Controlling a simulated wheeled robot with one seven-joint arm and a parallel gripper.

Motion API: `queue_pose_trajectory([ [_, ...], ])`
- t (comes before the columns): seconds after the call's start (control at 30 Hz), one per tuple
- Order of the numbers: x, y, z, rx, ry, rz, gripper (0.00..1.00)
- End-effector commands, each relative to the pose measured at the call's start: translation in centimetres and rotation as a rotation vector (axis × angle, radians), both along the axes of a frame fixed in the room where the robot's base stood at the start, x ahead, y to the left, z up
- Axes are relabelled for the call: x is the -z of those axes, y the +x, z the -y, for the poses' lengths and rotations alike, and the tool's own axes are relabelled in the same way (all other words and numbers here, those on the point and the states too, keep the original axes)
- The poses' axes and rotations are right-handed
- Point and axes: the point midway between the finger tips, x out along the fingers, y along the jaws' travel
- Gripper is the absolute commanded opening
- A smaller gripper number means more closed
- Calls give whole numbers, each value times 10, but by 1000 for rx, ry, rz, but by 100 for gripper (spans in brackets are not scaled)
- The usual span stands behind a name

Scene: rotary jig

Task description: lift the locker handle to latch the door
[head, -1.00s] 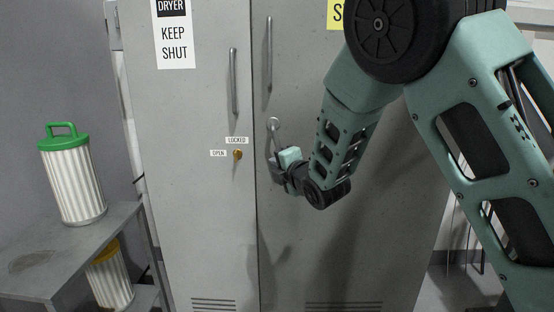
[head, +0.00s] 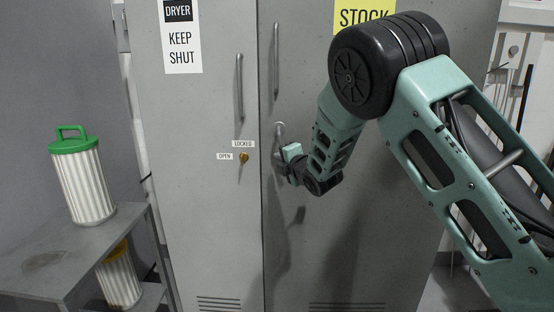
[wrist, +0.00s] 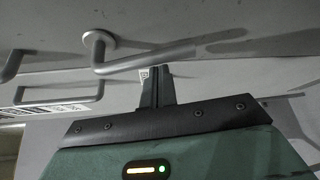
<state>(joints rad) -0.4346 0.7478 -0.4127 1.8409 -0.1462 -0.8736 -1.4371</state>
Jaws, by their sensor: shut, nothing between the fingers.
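The locker handle (head: 279,128) is a grey lever on a round rose on the right-hand locker door (head: 375,235). In the head view its rose shows just above my gripper (head: 281,166), and the bar hangs down towards the fingers, mostly hidden. In the wrist view the lever (wrist: 150,58) runs from its rose to the right, across the tips of my gripper's fingers (wrist: 157,72). The fingers are shut and empty, close beside the lever; I cannot tell if they touch it. Whether the door sits flush is unclear.
The left door (head: 190,230) has a brass knob (head: 243,158) beside LOCKED and OPEN labels. Long bar pulls flank the seam. A shelf (head: 60,250) at left holds a green-capped filter canister (head: 85,185) and a yellow-capped one (head: 120,280).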

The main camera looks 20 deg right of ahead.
Motion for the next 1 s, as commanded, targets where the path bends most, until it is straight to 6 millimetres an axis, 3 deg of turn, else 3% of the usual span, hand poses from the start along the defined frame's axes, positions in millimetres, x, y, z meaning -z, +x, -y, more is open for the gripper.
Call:
queue_pose_trajectory([
  [1.0,-3,-3,9,1,-123,-39,0],
])
